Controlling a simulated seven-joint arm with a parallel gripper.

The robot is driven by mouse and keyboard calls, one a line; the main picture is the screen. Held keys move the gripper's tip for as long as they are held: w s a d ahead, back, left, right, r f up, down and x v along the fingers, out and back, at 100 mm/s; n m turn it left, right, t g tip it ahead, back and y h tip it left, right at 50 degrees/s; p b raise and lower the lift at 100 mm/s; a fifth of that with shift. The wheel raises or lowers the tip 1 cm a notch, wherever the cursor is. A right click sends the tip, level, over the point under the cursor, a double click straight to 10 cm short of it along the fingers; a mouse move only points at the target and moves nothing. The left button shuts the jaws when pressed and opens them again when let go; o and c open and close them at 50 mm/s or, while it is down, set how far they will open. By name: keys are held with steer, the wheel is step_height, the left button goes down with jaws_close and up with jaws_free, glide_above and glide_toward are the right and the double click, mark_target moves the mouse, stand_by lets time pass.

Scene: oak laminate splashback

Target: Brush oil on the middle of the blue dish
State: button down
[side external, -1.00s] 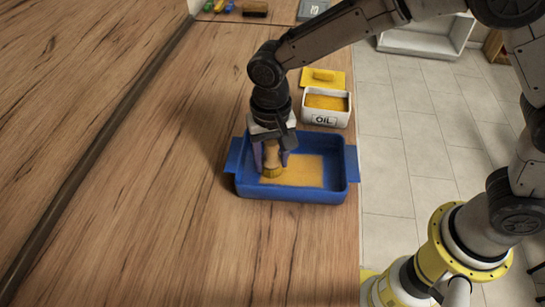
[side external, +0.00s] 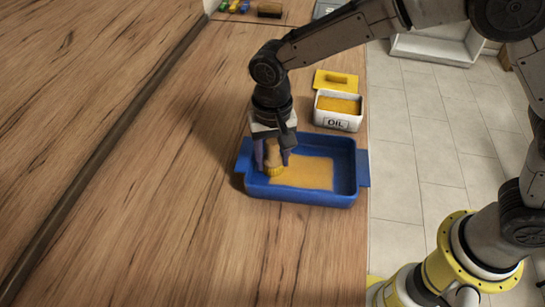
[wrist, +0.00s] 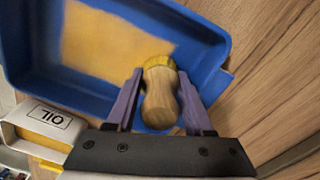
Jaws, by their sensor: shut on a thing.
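The blue dish (side external: 345,196) stands on the wooden counter with a yellowish oil patch (side external: 308,172) over the middle of its floor. My gripper (side external: 273,160) is over the dish's left part, shut on the wooden handle of a brush (wrist: 160,98). The brush's yellow bristles (side external: 274,172) are low in the dish at the left edge of the patch; I cannot tell whether they touch the floor. In the wrist view the dish (wrist: 210,40) fills the upper part, and the purple fingers flank the handle.
A white box marked OIL (side external: 338,122), open with yellow contents, stands behind the dish. Its yellow lid (side external: 335,80) lies behind it. A brown block (side external: 270,9) and small coloured items (side external: 236,6) are at the far end. The counter left of the dish is clear.

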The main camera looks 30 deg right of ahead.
mark_target(304, 168)
steer(key=shift+w+d, duration=0.3)
steer(key=shift+w, duration=0.05)
steer(key=shift+s+d+f, duration=0.1)
steer(key=shift+s+d, duration=0.05)
steer(key=shift+s+d, duration=0.6)
steer(key=shift+d, duration=0.1)
steer(key=shift+s+d, duration=0.15)
steer(key=shift+s+d, duration=0.55)
steer(key=shift+d, duration=0.05)
stand_by(0.5)
steer(key=shift+s+d, duration=0.6)
steer(key=shift+d, duration=0.15)
steer(key=shift+s+d, duration=0.15)
